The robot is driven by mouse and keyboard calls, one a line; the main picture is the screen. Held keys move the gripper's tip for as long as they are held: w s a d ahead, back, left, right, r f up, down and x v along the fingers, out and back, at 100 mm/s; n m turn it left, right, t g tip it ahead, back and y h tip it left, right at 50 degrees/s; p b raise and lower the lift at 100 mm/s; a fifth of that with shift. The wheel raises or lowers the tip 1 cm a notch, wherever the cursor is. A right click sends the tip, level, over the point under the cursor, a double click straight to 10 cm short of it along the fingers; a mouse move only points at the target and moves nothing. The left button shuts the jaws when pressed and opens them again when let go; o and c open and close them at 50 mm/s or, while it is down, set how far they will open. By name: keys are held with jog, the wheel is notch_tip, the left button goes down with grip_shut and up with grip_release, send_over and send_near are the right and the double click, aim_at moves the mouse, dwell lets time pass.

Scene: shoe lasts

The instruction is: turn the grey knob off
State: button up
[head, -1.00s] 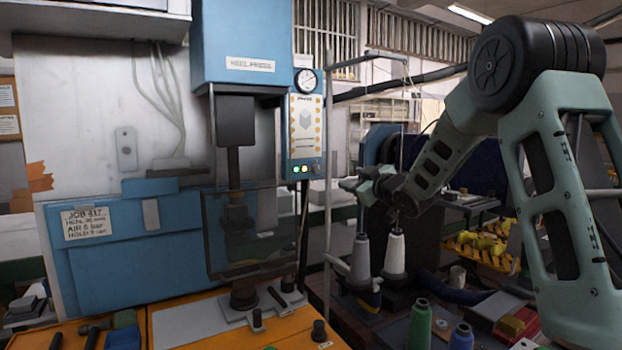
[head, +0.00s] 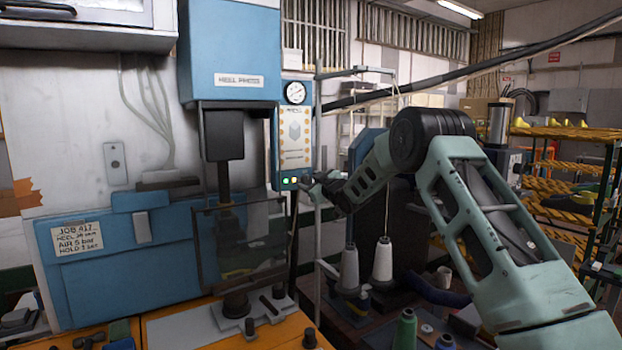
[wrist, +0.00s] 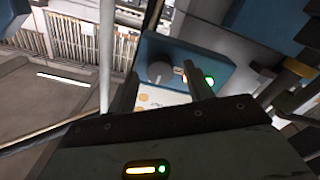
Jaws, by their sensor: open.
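The grey knob (wrist: 158,72) is a round dial on the blue and white control box (wrist: 180,62) in the wrist view, beside a lit green lamp (wrist: 210,80). My gripper (wrist: 160,74) is open, and the knob appears between its two fingertips. The fingers look short of the knob and not closed on it; the exact gap is hard to tell. I cannot make out the knob there.
The blue heel press (head: 230,60) with its clear guard (head: 245,240) stands left of the box. A thin upright pole (head: 318,230) is close by my gripper. A shelf rack (head: 565,190) is at right.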

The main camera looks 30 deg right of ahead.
jog(key=shift+w, duration=0.15)
jog(key=shift+c, duration=0.3)
jog(key=c, duration=0.9)
